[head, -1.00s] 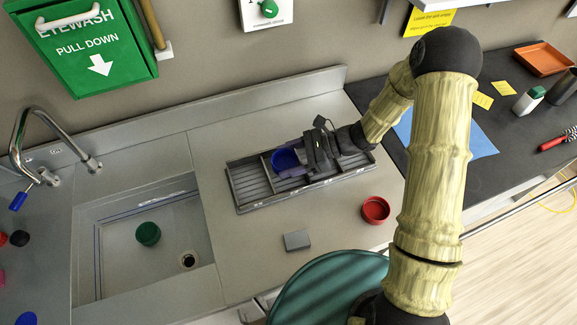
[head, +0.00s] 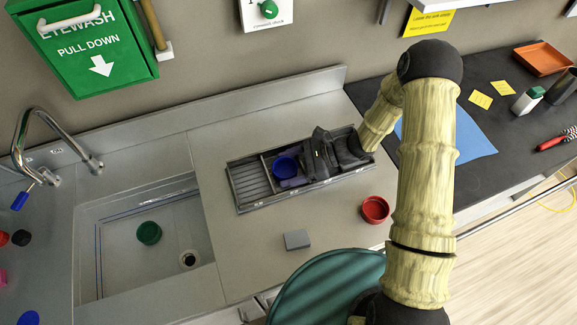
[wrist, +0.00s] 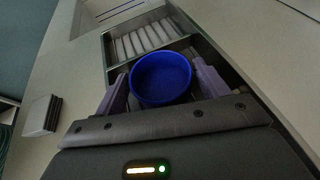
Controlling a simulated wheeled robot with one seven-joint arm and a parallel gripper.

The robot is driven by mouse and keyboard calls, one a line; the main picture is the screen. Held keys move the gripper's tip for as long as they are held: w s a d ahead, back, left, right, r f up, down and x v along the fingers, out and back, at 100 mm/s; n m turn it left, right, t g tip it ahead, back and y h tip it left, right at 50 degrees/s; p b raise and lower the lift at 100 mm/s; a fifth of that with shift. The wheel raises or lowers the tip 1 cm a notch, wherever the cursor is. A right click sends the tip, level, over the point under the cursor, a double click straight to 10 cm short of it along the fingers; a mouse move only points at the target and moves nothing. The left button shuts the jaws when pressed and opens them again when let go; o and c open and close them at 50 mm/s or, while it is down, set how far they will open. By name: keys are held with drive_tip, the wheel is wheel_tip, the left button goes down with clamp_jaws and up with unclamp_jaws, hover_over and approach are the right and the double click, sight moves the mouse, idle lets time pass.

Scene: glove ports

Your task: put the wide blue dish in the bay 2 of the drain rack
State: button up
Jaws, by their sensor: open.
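The blue dish (head: 285,168) is at the drain rack (head: 241,205), just right of the divider beside the left slatted bay. It looks upright and seated in the middle bay; bay numbers are not readable. In the wrist view the dish (wrist: 160,75) is between the two purple fingers of my gripper (wrist: 161,88), its open top facing up. My gripper also shows in the head view (head: 290,178), low over the rack, with its jaws open around the dish. My gripper and wrist hide the rack's right part.
A red dish (head: 375,210) and a grey block (head: 297,240) sit on the counter in front of the rack. A green dish (head: 149,233) is in the sink at left. A flat blue item (head: 28,318) is at the far lower left. The counter left of the rack is clear.

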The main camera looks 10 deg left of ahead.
drive_tip(key=b+v, duration=0.2)
drive_tip(key=v, duration=1)
drive_tip(key=shift+b, duration=0.3)
drive_tip(key=shift+s+a, duration=0.1)
drive_tip(key=shift+s+r, duration=0.1)
drive_tip(key=s+d+r+n+t+h, duration=0.3)
drive_tip(key=s+d+r+n+h, duration=0.1)
drive_tip(key=s+d+n+h, duration=0.1)
drive_tip(key=s+d+r+n+t+h, duration=0.3)
drive_tip(key=s+d+r+n+h, duration=0.1)
drive_tip(key=d+n+h, duration=0.4)
drive_tip(key=shift+s+d+r+n+t, duration=0.3)
drive_tip(key=shift+s+d+n, duration=0.3)
drive_tip(key=shift+s+n, duration=0.2)
